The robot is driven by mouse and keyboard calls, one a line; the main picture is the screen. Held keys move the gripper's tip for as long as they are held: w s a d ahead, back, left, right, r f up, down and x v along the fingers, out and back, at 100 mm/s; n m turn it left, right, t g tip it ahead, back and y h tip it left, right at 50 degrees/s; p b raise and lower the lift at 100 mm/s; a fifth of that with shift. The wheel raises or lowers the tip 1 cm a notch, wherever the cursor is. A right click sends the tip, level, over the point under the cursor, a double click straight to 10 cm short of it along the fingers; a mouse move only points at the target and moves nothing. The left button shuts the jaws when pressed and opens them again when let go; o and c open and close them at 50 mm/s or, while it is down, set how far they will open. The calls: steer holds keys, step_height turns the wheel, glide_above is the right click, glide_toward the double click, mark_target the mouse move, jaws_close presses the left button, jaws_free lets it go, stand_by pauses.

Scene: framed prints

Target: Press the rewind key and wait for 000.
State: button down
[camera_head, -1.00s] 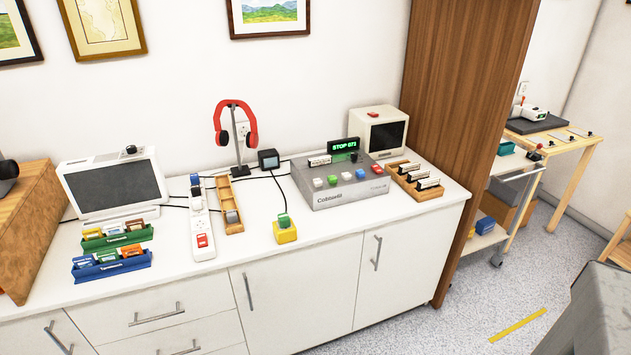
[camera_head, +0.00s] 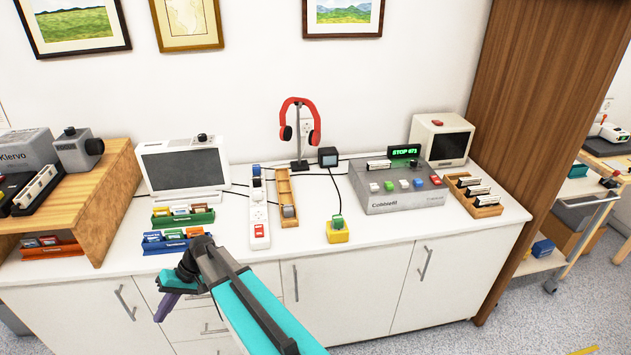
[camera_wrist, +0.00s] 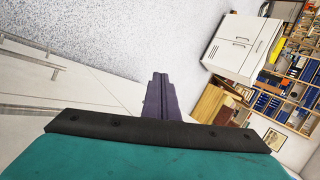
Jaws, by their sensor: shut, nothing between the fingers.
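The grey tape deck (camera_head: 395,203) stands on the white counter, right of centre in the head view. Its lit green display (camera_head: 405,152) reads STOP and a number that looks like 07 with an unclear last digit. A row of coloured keys runs along its top, with a white key (camera_head: 374,187) at the left end and a red key (camera_head: 436,180) at the right end. Any key markings are too small to read. My gripper (camera_head: 163,311) is shut and empty, low in front of the drawers and well left of the deck. Its purple fingers also show in the wrist view (camera_wrist: 158,82).
A yellow block with a green button (camera_head: 337,234), a power strip (camera_head: 259,225) and a headphone stand (camera_head: 299,140) are left of the deck. A wooden rack (camera_head: 487,211) stands right of it. Blue (camera_head: 165,246) and green card holders (camera_head: 185,218) sit near my arm.

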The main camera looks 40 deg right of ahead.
steer(key=w+d+r+t, duration=0.1)
steer(key=w+d+r, duration=0.2)
steer(key=r, duration=0.1)
steer(key=w+d+r+t+p, duration=0.1)
steer(key=w+d+r, duration=0.2)
steer(key=r, duration=0.2)
steer(key=w+d+r+t+y+p, duration=0.1)
steer(key=w+d+r, duration=0.1)
steer(key=r, duration=0.3)
steer(key=shift+w+d+r+n, duration=0.15)
steer(key=shift+w+d+n, duration=0.25)
steer(key=s+d+r+n+t+h+p, duration=0.1)
steer(key=d+r+t+h, duration=0.2)
steer(key=d, duration=1.3)
steer(key=s+d+r+n+t+h+p, duration=0.15)
steer(key=d+r, duration=0.35)
steer(key=d, duration=1.1)
steer(key=s+d+r+n+h, duration=0.1)
steer(key=s+d+r+h, duration=0.1)
steer(key=s+d, duration=0.6)
steer(key=s+d+r+h+p, duration=0.1)
steer(key=s+d+r+h, duration=0.2)
steer(key=s+d, duration=0.6)
steer(key=s+d+r+n+h+p, duration=0.1)
steer(key=s+d+r+h, duration=0.2)
steer(key=s+d, duration=0.5)
steer(key=d, duration=1)
steer(key=shift+s+n+h, duration=0.2)
steer(key=shift+n+h, duration=0.15)
